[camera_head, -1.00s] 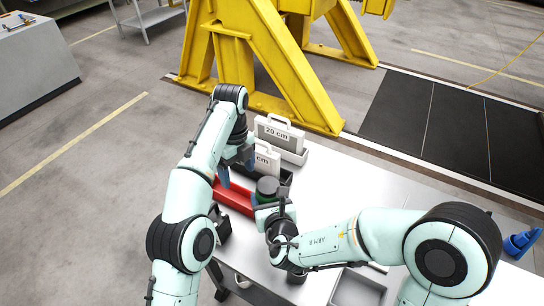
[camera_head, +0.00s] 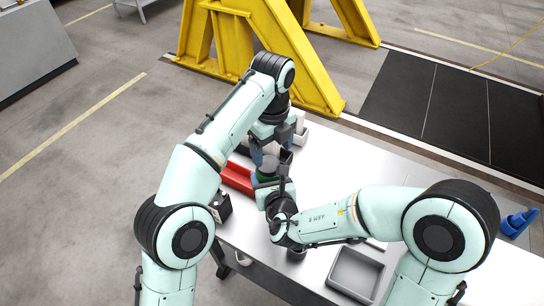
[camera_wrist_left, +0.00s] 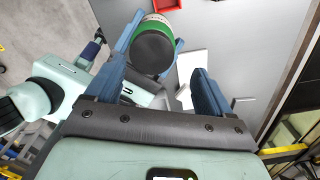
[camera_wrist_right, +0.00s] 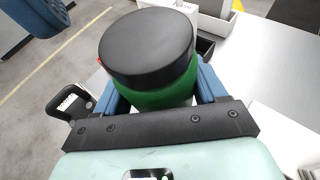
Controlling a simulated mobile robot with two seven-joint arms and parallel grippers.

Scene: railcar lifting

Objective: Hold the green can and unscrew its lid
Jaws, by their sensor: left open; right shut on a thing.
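The green can (camera_wrist_right: 168,95) with its black lid (camera_wrist_right: 147,45) stands upright between the fingers of my right gripper (camera_wrist_right: 160,95), which is shut on the can's body. In the left wrist view the dark lid (camera_wrist_left: 153,53) faces the camera, above the green body (camera_wrist_left: 158,22). My left gripper (camera_wrist_left: 165,65) is open, its fingers pointing at the can; the lid is nearer its left finger in that view. In the head view my left gripper (camera_head: 271,150) is just above the can (camera_head: 266,174), partly hiding the lid. I cannot tell whether it touches the lid.
A red tray (camera_head: 237,178) lies beside the can on the grey table (camera_head: 325,215). A grey tray (camera_head: 355,273) is at the front. A black item (camera_head: 221,206) sits near the left edge. A blue object (camera_head: 517,222) is at far right. The yellow stand (camera_head: 318,92) is behind.

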